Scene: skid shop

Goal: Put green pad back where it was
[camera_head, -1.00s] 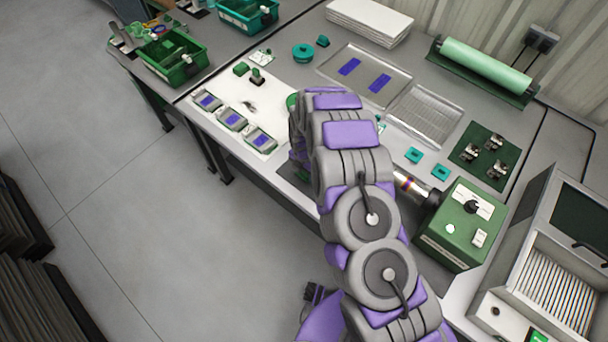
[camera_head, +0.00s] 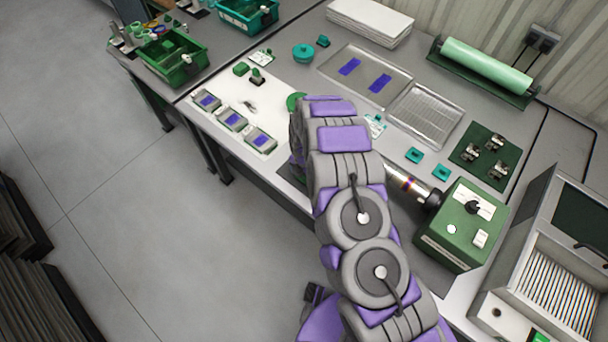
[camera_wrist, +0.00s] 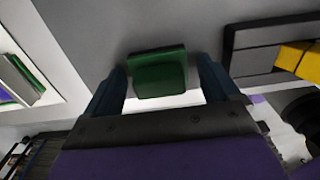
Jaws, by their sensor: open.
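In the wrist view, a green pad (camera_wrist: 158,72) with a block-like shape lies between and just beyond the two dark fingertips of my gripper (camera_wrist: 164,84). The fingers are apart, with a gap visible on both sides of the pad.
Several grey pieces with purple tops (camera_head: 232,120) line the mat's front edge. A metal tray (camera_head: 365,72) with purple strips and a mesh tray (camera_head: 424,113) lie behind my arm. A green control box (camera_head: 462,225) stands to the right. A green bin (camera_head: 174,58) is at the left.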

